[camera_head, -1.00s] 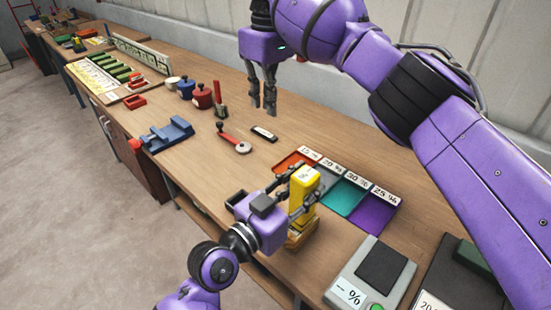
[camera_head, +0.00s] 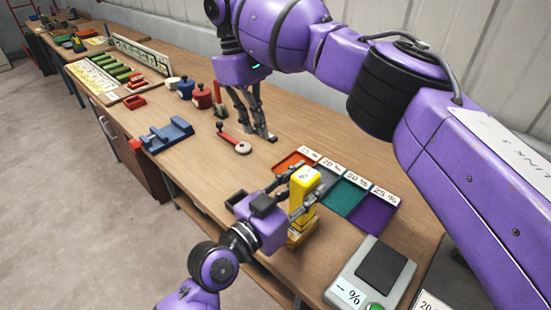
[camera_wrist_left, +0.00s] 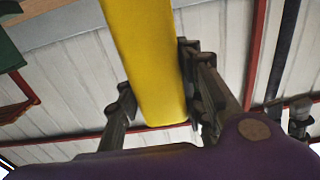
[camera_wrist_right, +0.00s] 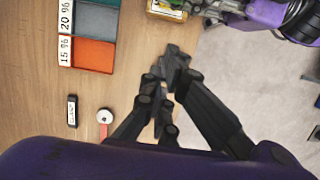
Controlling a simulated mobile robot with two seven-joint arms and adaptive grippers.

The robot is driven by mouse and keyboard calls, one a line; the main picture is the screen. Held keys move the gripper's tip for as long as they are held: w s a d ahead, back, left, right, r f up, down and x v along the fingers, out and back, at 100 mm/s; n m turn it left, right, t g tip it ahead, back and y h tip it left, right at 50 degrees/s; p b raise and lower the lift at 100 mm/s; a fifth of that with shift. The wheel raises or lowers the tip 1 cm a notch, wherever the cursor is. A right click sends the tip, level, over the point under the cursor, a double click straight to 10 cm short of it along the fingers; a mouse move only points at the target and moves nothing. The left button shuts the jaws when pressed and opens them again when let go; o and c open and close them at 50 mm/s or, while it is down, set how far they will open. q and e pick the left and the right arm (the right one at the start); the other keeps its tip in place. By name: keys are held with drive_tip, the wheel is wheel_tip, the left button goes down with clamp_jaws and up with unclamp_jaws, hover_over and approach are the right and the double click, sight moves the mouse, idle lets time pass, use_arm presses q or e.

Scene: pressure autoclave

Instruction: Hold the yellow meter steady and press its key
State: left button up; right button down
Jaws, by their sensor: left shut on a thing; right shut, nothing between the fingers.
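The yellow meter (camera_head: 302,196) stands upright at the front of the bench, and a pale marked face shows on its top. My left gripper (camera_head: 303,184) is shut on its sides. In the left wrist view the meter's yellow body (camera_wrist_left: 145,60) lies between the two fingers. The top of the meter also shows at the upper edge of the right wrist view (camera_wrist_right: 166,10). I cannot make out its key. My right gripper (camera_head: 266,138) is shut and empty, low over the bench behind the meter. Its fingertips (camera_wrist_right: 173,58) are together and apart from the meter.
Coloured trays with percent labels (camera_head: 345,198) lie right of the meter. A grey percent device with a green button (camera_head: 372,277) is at the front right. A red-handled tool (camera_head: 242,147) and a small black piece (camera_wrist_right: 72,110) lie near my right gripper. A blue stand (camera_head: 170,135) is farther left.

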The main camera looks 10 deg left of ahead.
drive_tip(key=s+d+f, duration=0.3)
drive_tip(key=d+f, duration=0.1)
drive_tip(key=f, duration=0.3)
drive_tip(key=shift+s+d, duration=0.2)
drive_tip(key=shift+d, duration=0.15)
